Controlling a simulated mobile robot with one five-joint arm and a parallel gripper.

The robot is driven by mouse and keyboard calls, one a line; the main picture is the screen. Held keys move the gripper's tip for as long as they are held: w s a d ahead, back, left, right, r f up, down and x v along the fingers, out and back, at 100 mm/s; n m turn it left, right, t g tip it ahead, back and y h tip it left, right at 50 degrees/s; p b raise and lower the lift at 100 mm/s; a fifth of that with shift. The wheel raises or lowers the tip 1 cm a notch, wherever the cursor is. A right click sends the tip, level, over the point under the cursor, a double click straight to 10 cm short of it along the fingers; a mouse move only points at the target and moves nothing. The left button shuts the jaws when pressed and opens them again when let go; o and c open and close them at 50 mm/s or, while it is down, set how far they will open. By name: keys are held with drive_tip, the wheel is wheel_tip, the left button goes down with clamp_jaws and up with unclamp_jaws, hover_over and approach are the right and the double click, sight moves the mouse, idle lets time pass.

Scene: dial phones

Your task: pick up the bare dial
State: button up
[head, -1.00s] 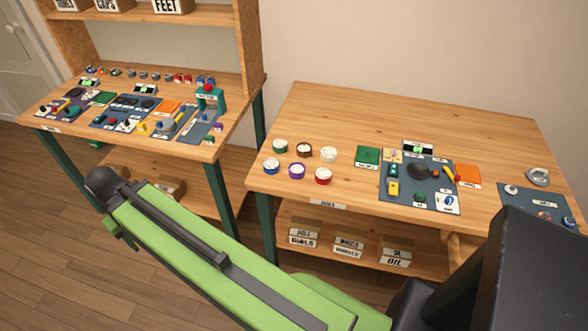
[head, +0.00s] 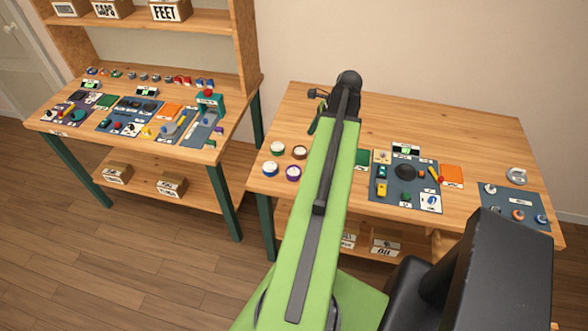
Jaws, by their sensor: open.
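I cannot tell for sure which piece is the bare dial. A grey round piece (head: 517,176) lies at the right of the right table, behind a blue-grey mat (head: 500,201). My gripper (head: 317,106) is above the back left of the right table, far left of that piece. Its jaws are small and partly turned away; I see nothing held in them. My green arm crosses the middle of the view and hides part of the right table.
Green (head: 277,149), brown (head: 299,152), blue (head: 270,169) and purple (head: 293,173) round cups stand at the right table's left. A work mat (head: 398,197) with a dark round part lies mid-table. The left table (head: 58,126) is crowded. The right table's back is clear.

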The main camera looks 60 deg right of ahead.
drive_tip(key=b, duration=1.1)
approach(292, 172)
drive_tip(key=shift+x, duration=1.2)
drive_tip(key=shift+w+a+f+b, duration=0.1)
drive_tip(key=shift+w+f+b, duration=0.05)
drive_tip(key=shift+f+b, duration=0.2)
drive_tip(key=shift+r, duration=0.1)
drive_tip(key=b+x, duration=0.5)
drive_tip(key=shift+f, duration=0.25)
drive_tip(key=shift+r, duration=0.2)
drive_tip(key=c, duration=1.5)
wheel_tip(292, 172, up, 5)
drive_tip(key=p, duration=0.5)
drive_tip(key=shift+c, duration=0.2)
drive_tip(key=s+d+r+p, duration=0.5)
drive_tip(key=s+r+p, duration=0.1)
drive_tip(key=s, duration=0.4)
drive_tip(key=shift+s, duration=0.35)
